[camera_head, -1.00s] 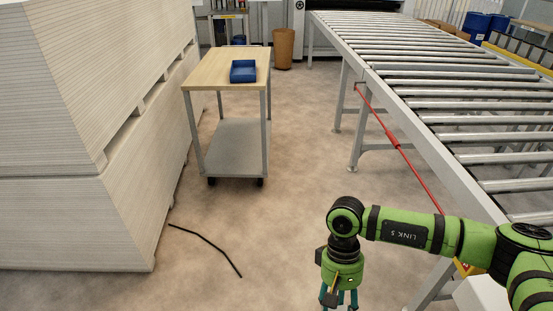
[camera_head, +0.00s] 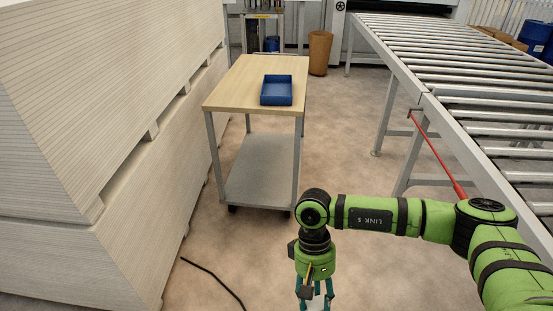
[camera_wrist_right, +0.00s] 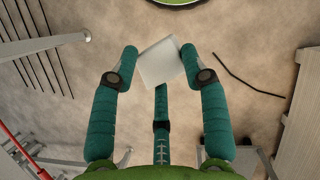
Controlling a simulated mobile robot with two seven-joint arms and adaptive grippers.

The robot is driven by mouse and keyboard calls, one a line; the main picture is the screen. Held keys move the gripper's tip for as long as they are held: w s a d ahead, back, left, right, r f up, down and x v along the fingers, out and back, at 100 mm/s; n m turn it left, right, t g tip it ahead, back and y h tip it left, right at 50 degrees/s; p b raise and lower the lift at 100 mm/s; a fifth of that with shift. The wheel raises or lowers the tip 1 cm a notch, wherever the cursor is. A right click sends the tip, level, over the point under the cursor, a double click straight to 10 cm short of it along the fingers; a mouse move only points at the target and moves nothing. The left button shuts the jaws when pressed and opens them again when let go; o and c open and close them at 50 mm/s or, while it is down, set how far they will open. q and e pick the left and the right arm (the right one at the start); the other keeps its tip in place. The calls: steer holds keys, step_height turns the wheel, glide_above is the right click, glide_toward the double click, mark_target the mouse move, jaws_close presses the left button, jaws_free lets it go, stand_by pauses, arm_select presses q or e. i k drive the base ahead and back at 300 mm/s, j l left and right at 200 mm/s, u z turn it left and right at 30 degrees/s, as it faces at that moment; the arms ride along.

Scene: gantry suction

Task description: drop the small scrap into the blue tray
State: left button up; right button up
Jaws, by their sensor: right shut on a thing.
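The blue tray (camera_head: 277,91) sits on the wooden top of a wheeled cart (camera_head: 231,96), ahead of me in the head view. My right gripper (camera_head: 317,301) points down in front of the cart, short of it and apart from the tray. In the right wrist view, the right gripper (camera_wrist_right: 160,68) is shut on the small scrap (camera_wrist_right: 160,62), a pale, flat-sided piece held between its teal fingers. In the head view the fingertips reach the bottom edge, where a small pale bit shows. My left gripper is not in view.
A tall stack of pale boards (camera_head: 110,130) stands along the left. A roller conveyor (camera_head: 450,75) with a red bar (camera_head: 437,155) runs along the right. A black cable (camera_head: 214,281) lies on the floor. A brown bin (camera_head: 320,52) stands behind the cart.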

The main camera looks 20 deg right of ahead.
mark_target(280, 92)
steer(key=i, duration=1.5)
steer(key=i+z, duration=0.25)
steer(key=i, duration=0.35)
steer(key=i+j+z, duration=0.2)
steer(key=i, duration=0.4)
